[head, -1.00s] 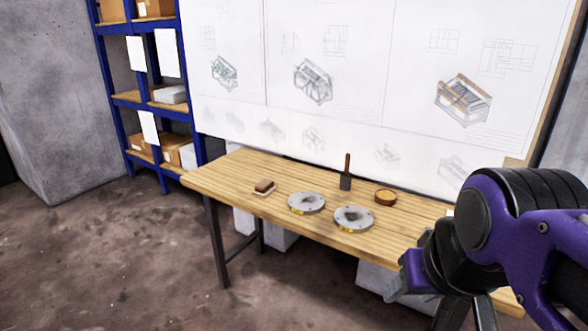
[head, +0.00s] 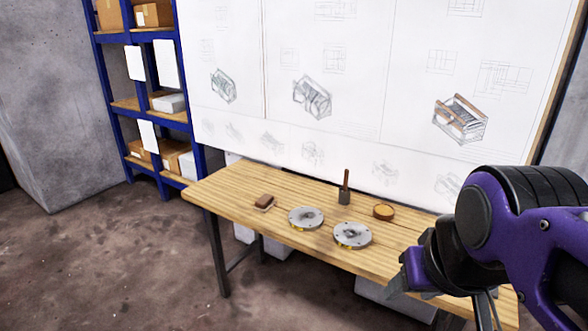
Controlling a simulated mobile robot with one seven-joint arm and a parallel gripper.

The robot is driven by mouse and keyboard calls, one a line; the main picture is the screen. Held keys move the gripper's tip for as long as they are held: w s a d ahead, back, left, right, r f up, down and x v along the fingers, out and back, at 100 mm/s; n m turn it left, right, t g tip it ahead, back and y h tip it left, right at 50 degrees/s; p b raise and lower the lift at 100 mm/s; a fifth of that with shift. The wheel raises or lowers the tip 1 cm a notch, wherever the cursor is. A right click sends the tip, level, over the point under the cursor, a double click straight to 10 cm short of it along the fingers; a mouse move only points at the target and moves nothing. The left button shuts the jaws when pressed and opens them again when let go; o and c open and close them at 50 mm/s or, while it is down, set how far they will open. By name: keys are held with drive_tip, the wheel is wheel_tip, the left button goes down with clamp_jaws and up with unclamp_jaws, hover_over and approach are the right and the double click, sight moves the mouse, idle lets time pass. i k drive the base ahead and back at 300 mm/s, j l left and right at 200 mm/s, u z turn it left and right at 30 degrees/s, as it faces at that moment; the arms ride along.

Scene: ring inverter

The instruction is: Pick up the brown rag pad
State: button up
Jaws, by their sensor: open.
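The brown rag pad (head: 264,201) lies on the left part of the wooden table (head: 225,188), with a pale layer showing along its lower edge. My gripper (head: 395,284) is at the lower right of the head view, in front of the table's near edge and well to the right of the pad. It is open, and nothing shows in it. Its fingers are small and partly hidden by the purple and black arm.
Two round grey metal discs (head: 306,217) (head: 352,235) lie right of the pad. A dark block with an upright brown handle (head: 345,190) and a round brown dish (head: 383,211) stand behind them. A blue shelf (head: 190,150) stands behind left. The table's left end is clear.

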sight(266, 202)
drive_tip(key=i+j+z, duration=0.15)
drive_tip(key=i+j, duration=0.15)
drive_tip(key=i+j+z, duration=0.1)
drive_tip(key=i+j, duration=0.15)
drive_tip(key=i+j+z, duration=0.15)
drive_tip(key=i+j, duration=0.15)
drive_tip(key=j, duration=0.15)
drive_tip(key=i+j+z, duration=0.1)
drive_tip(key=i+j, duration=0.15)
drive_tip(key=i+j+z, duration=0.15)
drive_tip(key=j, duration=0.35)
drive_tip(key=i+j+z, duration=0.1)
drive_tip(key=i+j, duration=0.15)
drive_tip(key=j, duration=0.2)
